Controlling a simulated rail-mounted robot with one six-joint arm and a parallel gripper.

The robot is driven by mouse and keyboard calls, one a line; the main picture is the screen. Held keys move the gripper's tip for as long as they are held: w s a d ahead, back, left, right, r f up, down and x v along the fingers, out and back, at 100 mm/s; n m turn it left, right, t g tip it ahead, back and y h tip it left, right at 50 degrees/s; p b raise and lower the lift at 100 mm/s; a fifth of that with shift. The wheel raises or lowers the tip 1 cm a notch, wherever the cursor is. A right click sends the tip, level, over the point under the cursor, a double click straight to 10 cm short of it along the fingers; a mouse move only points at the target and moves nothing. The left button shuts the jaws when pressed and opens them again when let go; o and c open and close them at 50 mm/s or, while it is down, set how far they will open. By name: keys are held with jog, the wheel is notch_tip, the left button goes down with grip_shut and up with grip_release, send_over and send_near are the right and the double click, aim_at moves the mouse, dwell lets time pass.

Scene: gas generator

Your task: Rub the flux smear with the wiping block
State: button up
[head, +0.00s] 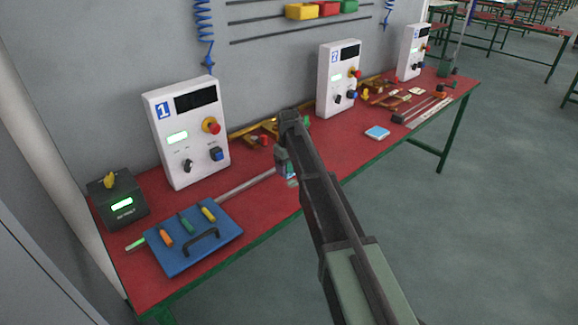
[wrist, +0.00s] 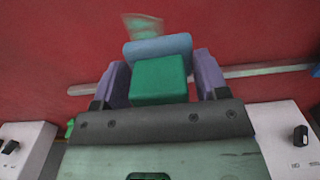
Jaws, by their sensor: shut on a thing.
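My gripper (wrist: 158,82) is shut on the wiping block (wrist: 159,79), a green block with a blue pad on its far side. The purple fingers press its left and right sides. A pale greenish, see-through patch (wrist: 143,25) that looks like the flux smear lies on the red bench top, just beyond the blue pad in the wrist view. The block appears apart from it; I cannot tell its height above the bench. In the head view my gripper (head: 286,163) is over the bench's front part, and my arm hides much of that area.
A grey rod (head: 245,185) lies along the red bench (head: 335,152), passing beneath my gripper. A blue board (head: 190,255) with a handle and coloured pieces is at left. White panels (head: 186,130) stand along the back. A small blue-and-white pad (head: 377,132) lies to the right.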

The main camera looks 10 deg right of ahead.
notch_tip(320, 180, up, 3)
jog(key=p, duration=0.3)
jog(key=shift+r, duration=0.1)
dwell(0.3)
